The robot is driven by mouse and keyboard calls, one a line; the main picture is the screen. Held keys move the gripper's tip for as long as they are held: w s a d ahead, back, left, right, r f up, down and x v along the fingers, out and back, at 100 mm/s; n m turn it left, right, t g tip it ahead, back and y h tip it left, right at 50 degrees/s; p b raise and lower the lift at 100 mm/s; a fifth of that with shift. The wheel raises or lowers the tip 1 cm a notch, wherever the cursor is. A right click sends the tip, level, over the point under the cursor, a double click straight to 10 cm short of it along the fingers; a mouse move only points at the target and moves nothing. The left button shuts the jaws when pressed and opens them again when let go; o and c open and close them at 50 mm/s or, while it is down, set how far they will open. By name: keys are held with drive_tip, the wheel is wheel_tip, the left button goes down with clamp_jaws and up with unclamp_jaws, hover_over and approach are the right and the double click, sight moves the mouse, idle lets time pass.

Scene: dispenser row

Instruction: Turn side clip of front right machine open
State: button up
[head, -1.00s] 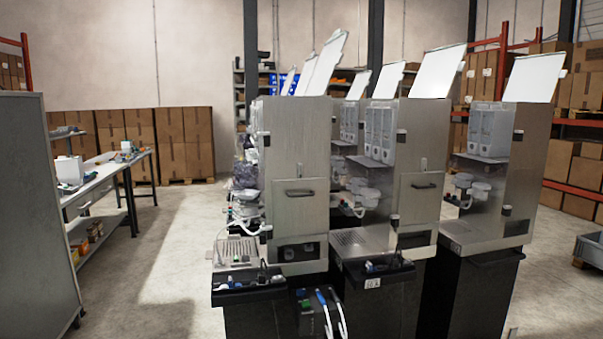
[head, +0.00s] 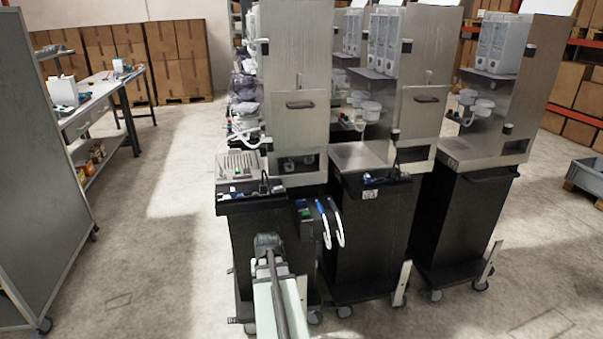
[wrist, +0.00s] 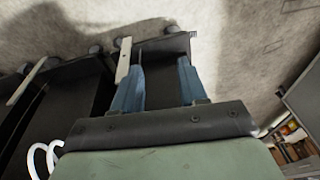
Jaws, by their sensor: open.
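Several steel dispensing machines stand on black wheeled bases in the head view: a left one (head: 297,75), a middle one (head: 425,110) and a right one (head: 535,90). I cannot tell for sure which is the front right machine. Small black clips sit on their side edges: on the left machine (head: 264,46), the middle one (head: 406,46) and the right one (head: 508,128). Whether they are open or closed is too small to tell. My gripper (head: 268,243) is low in front of the left machine's black base. In the wrist view its blue-grey fingers (wrist: 160,72) are apart and empty.
A black tray (head: 250,204) juts out from the left machine. White and blue looped hoses (head: 330,222) hang beside it. A grey panel (head: 40,170) and a workbench (head: 110,95) stand at left. The floor (head: 165,240) between is clear.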

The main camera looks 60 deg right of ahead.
sight(301, 81)
drive_tip(key=s+d+r+m+t+h, duration=0.1)
drive_tip(key=d+r+h, duration=0.1)
drive_tip(key=d+r, duration=0.65)
drive_tip(key=s+d+r+m+t+h, duration=0.15)
drive_tip(key=d+r, duration=0.35)
drive_tip(key=r, duration=0.7)
drive_tip(key=s+d+r+t+h, duration=0.1)
drive_tip(key=d+r+t+h, duration=0.1)
drive_tip(key=d+r, duration=0.6)
drive_tip(key=w+d+r+n+t+h, duration=0.1)
drive_tip(key=d+r+n+t+h, duration=0.15)
drive_tip(key=r, duration=1.25)
drive_tip(key=w+d+r+n+t+h, duration=0.15)
drive_tip(key=r+t+h, duration=0.25)
drive_tip(key=r, duration=1)
drive_tip(key=shift+m, duration=0.45)
drive_tip(key=x, duration=1.3)
drive_tip(key=shift+s+d+f, duration=0.1)
drive_tip(key=shift+f, duration=0.05)
clamp_jaws()
